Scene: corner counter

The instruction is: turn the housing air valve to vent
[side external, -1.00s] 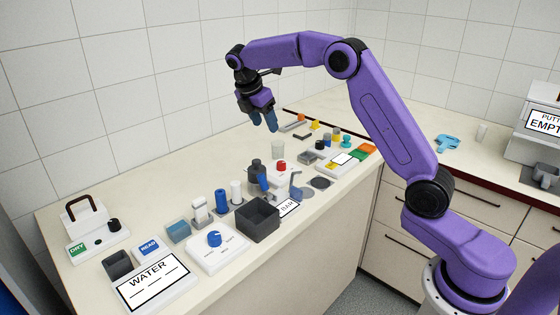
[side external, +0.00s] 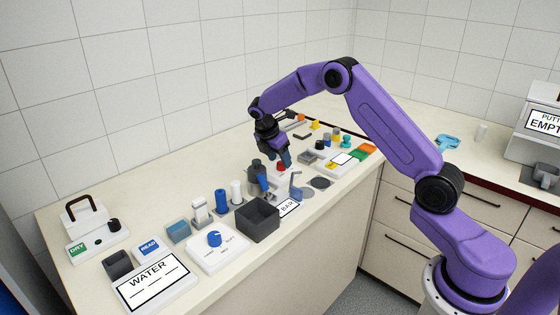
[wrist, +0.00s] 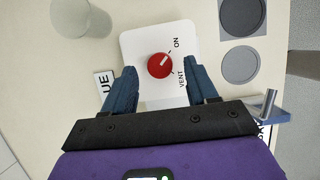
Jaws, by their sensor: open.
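The housing air valve is a red round knob (wrist: 160,65) on a white plate (wrist: 137,43) with the words ON and VENT. In the wrist view its white pointer mark points up and right, toward ON. In the side view the knob (side external: 281,168) shows partly, just below my gripper. My gripper (wrist: 161,82) is open, with one blue finger on each side of the knob's near edge in the wrist view. In the side view my gripper (side external: 284,160) is low over the valve plate.
A clear beaker (wrist: 82,17) stands left of the plate. Two grey discs (wrist: 240,64) lie to the right.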

